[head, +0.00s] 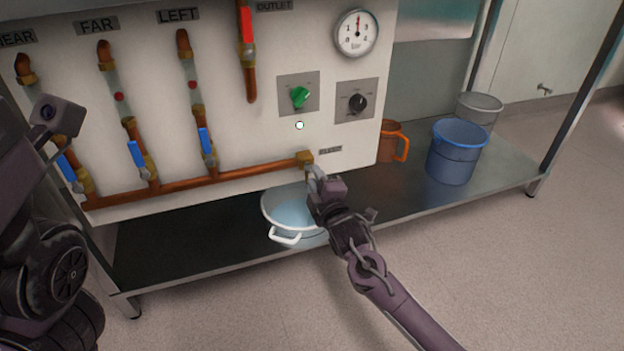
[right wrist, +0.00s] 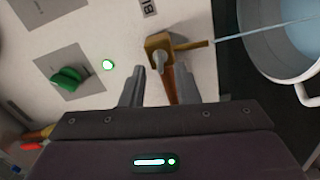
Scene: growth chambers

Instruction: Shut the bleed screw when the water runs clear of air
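The brass bleed fitting (head: 304,157) is at the right end of the lower copper pipe. In the right wrist view the fitting (right wrist: 158,43) shows a small grey screw (right wrist: 160,62) facing the camera. A thin, pale, unbroken water stream (right wrist: 262,29) leaves its side spout (right wrist: 194,44) towards a white basin (head: 283,232), which holds water. Bubbles are too small to tell. My right gripper (right wrist: 160,72) is open, its fingers apart on either side of the screw; contact cannot be told. It also shows in the head view (head: 316,176). My left arm is at the left; its fingers are not clear.
The panel carries a gauge (head: 356,33), a green knob (head: 300,97), a black knob (head: 357,103) and a lit lamp (head: 299,125). Blue-handled valves (head: 206,141) stand left. An orange jug (head: 392,142), blue bucket (head: 456,150) and grey bucket (head: 480,108) stand right on the shelf.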

